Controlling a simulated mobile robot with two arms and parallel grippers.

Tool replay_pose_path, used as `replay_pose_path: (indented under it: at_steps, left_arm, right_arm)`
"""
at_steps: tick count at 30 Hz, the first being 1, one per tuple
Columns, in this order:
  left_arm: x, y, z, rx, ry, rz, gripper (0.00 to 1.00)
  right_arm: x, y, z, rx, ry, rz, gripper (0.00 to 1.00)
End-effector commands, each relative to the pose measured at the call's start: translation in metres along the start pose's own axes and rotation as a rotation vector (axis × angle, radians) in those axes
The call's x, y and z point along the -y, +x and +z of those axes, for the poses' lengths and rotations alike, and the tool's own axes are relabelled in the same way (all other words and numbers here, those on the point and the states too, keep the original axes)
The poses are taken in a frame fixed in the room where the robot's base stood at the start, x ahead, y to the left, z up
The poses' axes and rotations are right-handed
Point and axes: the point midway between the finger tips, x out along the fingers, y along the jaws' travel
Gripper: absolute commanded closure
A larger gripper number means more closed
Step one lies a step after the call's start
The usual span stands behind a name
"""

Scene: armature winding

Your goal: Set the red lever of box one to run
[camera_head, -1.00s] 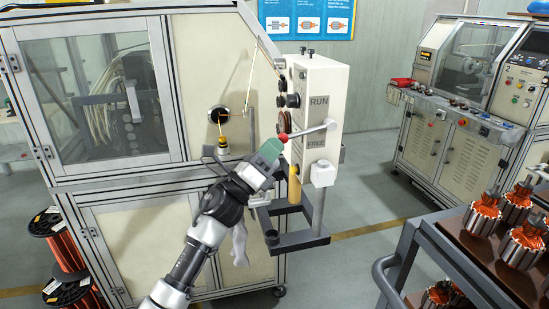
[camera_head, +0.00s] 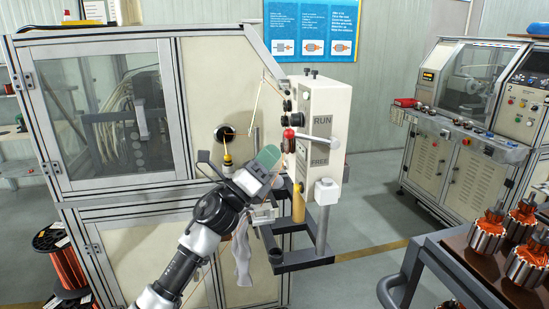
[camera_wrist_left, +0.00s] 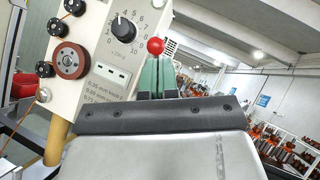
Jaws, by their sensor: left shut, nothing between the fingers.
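The box (camera_head: 328,100) is a pale upright housing with a RUN label above a FREE label on its side. Its lever has a grey shaft (camera_head: 312,138) and a red knob (camera_head: 289,133). The shaft lies between the two labels, nearly level, with the knob end slightly raised. My left gripper (camera_head: 272,154) has green fingers, shut and empty, just below and left of the knob. In the left wrist view the red knob (camera_wrist_left: 155,46) appears right at the tips of the shut fingers (camera_wrist_left: 157,72); I cannot tell whether they touch. My right gripper is not in view.
A winding machine cabinet (camera_head: 130,190) stands behind my left arm. Dials and a reddish disc (camera_wrist_left: 70,60) sit on the box's front face. A cart with copper armatures (camera_head: 489,230) stands at the right.

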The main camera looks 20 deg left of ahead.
Motion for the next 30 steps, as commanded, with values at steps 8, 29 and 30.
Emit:
replay_pose_path:
  at_steps: [8,29,30]
  left_arm:
    - [0.008,-0.048,0.024,-0.005,0.007,-0.001,1.00]
    - [0.023,-0.085,0.053,0.000,-0.001,-0.001,1.00]
    - [0.023,-0.085,0.053,0.000,-0.001,-0.001,1.00]
  right_arm:
    - [-0.002,0.024,0.017,0.022,-0.003,0.003,0.45]
    - [0.005,0.038,0.010,0.009,0.001,-0.005,0.45]
    - [0.005,0.038,0.010,0.009,0.001,-0.005,0.45]
